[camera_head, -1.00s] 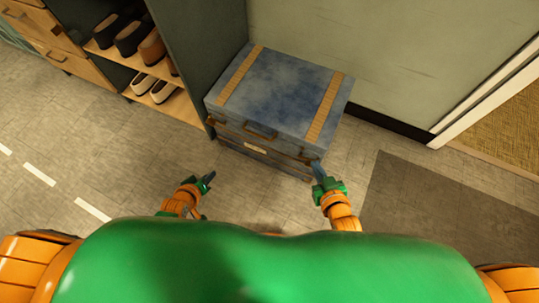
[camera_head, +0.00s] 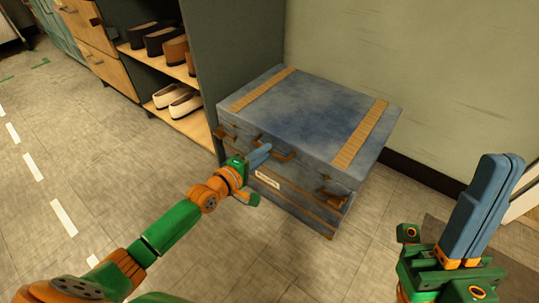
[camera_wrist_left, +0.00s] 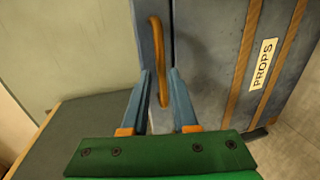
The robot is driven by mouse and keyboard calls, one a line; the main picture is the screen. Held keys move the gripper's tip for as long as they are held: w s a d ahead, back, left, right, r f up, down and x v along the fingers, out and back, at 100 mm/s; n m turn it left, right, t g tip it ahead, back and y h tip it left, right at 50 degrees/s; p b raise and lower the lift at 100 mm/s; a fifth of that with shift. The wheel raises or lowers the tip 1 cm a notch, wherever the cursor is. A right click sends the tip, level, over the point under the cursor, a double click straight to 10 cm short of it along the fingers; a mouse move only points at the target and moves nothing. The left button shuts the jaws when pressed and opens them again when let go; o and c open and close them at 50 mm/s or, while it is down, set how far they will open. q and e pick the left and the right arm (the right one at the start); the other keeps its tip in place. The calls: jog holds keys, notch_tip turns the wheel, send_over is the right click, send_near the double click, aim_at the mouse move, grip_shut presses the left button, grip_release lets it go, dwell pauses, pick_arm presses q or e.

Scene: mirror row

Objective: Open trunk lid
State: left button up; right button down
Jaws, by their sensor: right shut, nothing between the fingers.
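The blue trunk (camera_head: 300,112) with tan straps stands on the floor against the wall, its lid (camera_head: 310,105) shut. A brown handle (camera_head: 285,153) is on its front. My left gripper (camera_head: 268,150) reaches the front at the handle. In the left wrist view the fingers (camera_wrist_left: 159,72) are open, one on each side of the handle (camera_wrist_left: 157,50); I cannot tell whether they touch it. A "PROPS" label (camera_wrist_left: 263,63) is on the trunk front. My right gripper (camera_head: 506,160) is shut and empty at the lower right, apart from the trunk.
A shoe shelf (camera_head: 190,125) with several shoes stands directly left of the trunk, behind a dark side panel (camera_head: 235,55). A wall (camera_head: 400,70) is behind the trunk. A dark mat (camera_head: 520,270) lies at lower right. The floor (camera_head: 90,170) at left is clear.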

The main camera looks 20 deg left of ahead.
pick_arm(q)
jog(key=b+x, duration=0.1)
jog(key=x, duration=0.2)
jog(key=shift+s+f, duration=0.1)
jog(key=shift+f, duration=0.05)
grip_shut()
dwell(1.3)
